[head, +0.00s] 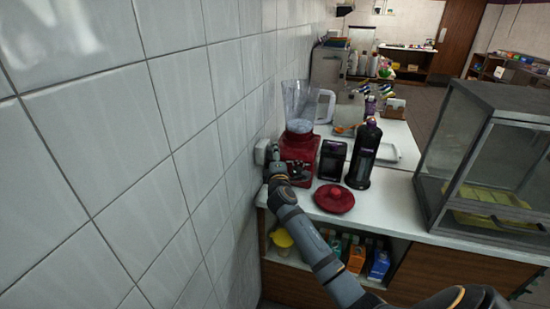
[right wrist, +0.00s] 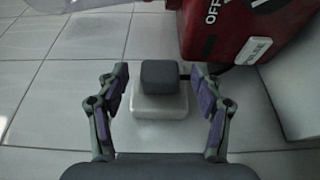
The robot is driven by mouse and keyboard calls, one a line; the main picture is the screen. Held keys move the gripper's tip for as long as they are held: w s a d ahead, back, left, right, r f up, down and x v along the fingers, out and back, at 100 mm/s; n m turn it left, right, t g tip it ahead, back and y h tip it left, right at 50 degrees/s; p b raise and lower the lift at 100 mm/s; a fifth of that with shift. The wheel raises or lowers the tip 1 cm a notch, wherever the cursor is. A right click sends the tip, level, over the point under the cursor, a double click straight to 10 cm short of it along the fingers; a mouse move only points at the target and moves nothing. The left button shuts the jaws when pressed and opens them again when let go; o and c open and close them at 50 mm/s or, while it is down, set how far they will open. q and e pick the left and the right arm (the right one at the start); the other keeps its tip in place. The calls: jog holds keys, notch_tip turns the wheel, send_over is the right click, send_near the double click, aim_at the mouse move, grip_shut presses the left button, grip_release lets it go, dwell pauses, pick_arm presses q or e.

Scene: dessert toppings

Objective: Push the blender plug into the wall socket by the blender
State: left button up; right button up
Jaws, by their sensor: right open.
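The red blender (head: 299,148) with a clear jug (head: 300,105) stands on the counter by the tiled wall. The white wall socket (head: 263,152) is on the wall just left of it. In the right wrist view, the dark grey plug (right wrist: 160,74) sits at the face of the white socket (right wrist: 160,106), with a short dark cord toward the blender. Whether it is fully in, I cannot tell. My right gripper (right wrist: 159,82) is open, with one finger on each side of the plug and gaps between. In the head view my right gripper (head: 277,164) is beside the socket. My left gripper is not in view.
A glass case (head: 490,150) is at the right.

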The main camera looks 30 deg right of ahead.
jog(key=v, duration=1.2)
notch_tip(320, 180, down, 21)
jog(key=m+g+y, duration=0.1)
jog(key=g+y, duration=0.2)
jog(key=s+a+f+m+g+y, duration=0.1)
jog(key=s+f+m+g, duration=0.1)
jog(key=s+f, duration=0.5)
jog(key=s+a+f+m+g+y, duration=0.1)
jog(key=s+f+g, duration=0.1)
jog(key=f, duration=1)
jog(key=s+a+f+m+g+y, duration=0.1)
jog(key=s+a+f+m+g, duration=0.2)
jog(key=s+f, duration=1.15)
jog(key=s+f+m+g, duration=0.2)
jog(key=s+f, duration=0.2)
jog(key=s, duration=0.7)
jog(key=s+a+f+m+g+y, duration=0.1)
jog(key=s+f+m+g, duration=0.1)
jog(key=s, duration=1)
notch_tip(320, 180, down, 2)
jog(key=shift+s+a+f+m+g, duration=0.15)
jog(key=shift+m+g, duration=0.25)
jog(key=shift+m, duration=0.3)
